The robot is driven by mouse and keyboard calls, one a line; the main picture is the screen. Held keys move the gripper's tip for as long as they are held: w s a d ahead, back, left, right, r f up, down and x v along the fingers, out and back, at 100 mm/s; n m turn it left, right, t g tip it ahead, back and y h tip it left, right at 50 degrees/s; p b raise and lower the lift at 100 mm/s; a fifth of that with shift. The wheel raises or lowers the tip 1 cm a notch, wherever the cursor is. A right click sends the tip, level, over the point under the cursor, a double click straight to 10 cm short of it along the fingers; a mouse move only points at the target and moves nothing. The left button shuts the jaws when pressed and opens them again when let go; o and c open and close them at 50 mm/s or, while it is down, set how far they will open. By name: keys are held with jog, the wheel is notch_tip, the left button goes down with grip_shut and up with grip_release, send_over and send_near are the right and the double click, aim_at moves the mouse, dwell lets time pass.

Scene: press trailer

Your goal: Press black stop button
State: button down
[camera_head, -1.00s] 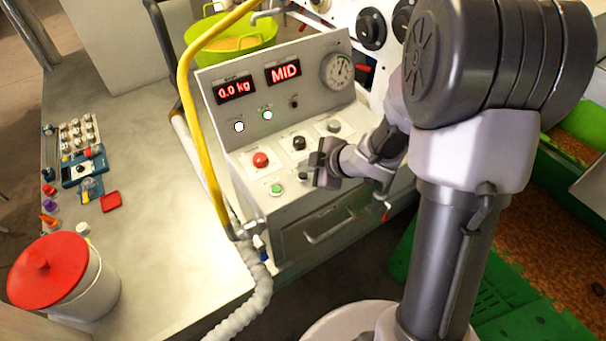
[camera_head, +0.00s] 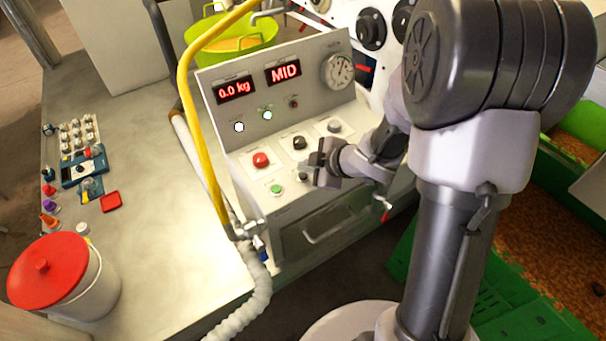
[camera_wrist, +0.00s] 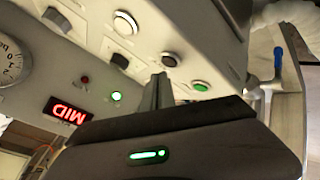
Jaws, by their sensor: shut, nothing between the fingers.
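The black stop button (camera_head: 303,176) is on the front row of the press control panel (camera_head: 290,215), just right of the green button (camera_head: 277,189). In the wrist view the black button (camera_wrist: 170,60) has a pale ring and sits beside the lit green button (camera_wrist: 200,86). My gripper (camera_head: 318,168) is shut and empty, close to the black button on its right side. In the wrist view my gripper's fingers (camera_wrist: 160,88) point toward the panel close to the button. I cannot tell whether they touch it.
A white button (camera_wrist: 125,22) shows in the wrist view. A yellow pipe (camera_head: 190,100) rises at the panel's left.

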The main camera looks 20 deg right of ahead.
aim_at(306, 177)
jog(key=shift+f, duration=0.15)
jog(key=shift+f+b, duration=0.25)
jog(key=shift+b, duration=0.05)
jog(key=shift+f+b, duration=0.3)
jog(key=shift+f, duration=0.1)
dwell(0.6)
jog(key=shift+r, duration=0.15)
jog(key=shift+r+p, duration=0.65)
jog(key=shift+p, duration=0.2)
notch_tip(306, 177, up, 5)
jog(key=p, duration=0.5)
jog(key=shift+r, duration=0.15)
